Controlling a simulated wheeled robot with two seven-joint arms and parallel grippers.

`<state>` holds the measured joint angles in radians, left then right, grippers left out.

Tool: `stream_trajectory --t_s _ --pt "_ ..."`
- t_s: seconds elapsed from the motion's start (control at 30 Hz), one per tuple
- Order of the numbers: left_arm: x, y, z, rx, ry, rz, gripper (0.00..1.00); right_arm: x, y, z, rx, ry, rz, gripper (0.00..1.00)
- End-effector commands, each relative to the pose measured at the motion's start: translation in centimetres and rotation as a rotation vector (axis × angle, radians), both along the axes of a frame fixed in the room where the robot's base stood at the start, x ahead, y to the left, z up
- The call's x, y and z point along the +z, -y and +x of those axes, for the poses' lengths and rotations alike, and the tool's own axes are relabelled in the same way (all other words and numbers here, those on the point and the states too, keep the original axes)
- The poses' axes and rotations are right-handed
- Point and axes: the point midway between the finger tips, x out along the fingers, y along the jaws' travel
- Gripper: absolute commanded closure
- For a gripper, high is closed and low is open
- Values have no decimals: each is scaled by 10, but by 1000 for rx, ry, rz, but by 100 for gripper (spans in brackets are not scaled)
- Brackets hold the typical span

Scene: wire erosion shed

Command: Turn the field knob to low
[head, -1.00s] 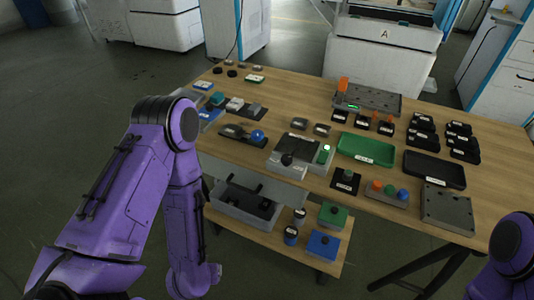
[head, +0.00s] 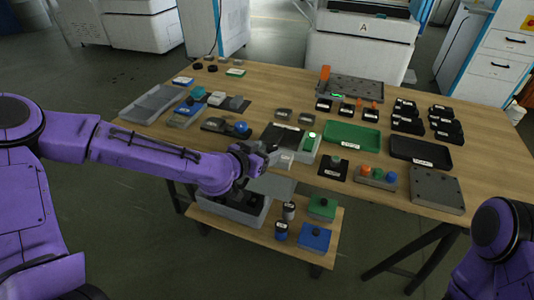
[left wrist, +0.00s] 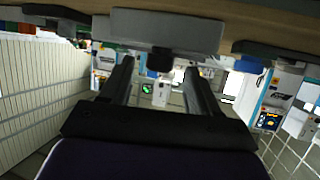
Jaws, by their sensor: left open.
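The field knob appears to be the dark knob (left wrist: 159,62) on the grey control box (left wrist: 166,30) at the top of the left wrist view. In the head view the box (head: 287,158) stands at the table's front edge with a white label, and my gripper hides the knob there. My left gripper (head: 270,150) is at the box's left front side. In the left wrist view its two fingers (left wrist: 158,72) are open and empty, with the knob appearing between and beyond the tips. The knob's setting is not readable. My right gripper is out of view.
A blue ball-topped device (head: 241,127) stands left of the box. A green tray (head: 351,136) and a small black-based knob (head: 334,166) are to its right. A lower shelf (head: 262,240) holds several boxes and jars.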

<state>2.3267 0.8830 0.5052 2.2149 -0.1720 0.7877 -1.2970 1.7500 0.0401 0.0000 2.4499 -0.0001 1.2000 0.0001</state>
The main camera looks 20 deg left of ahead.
Motion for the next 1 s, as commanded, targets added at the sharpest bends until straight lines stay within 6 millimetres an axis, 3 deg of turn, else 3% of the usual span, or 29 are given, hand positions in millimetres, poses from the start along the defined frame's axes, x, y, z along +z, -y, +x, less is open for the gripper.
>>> stream_trajectory --t_s 0.13,0.37,0.53,0.57,1.0 --pt "-5 4 10 -1 -1 -1 39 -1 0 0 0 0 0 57" --pt "-5 4 11 0 -1 -2 39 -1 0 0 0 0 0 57" --pt "-5 4 11 0 -1 -2 91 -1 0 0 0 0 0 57" --pt "-5 4 11 0 -1 -2 95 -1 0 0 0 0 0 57" --pt "-3 8 10 82 0 3 95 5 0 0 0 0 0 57"
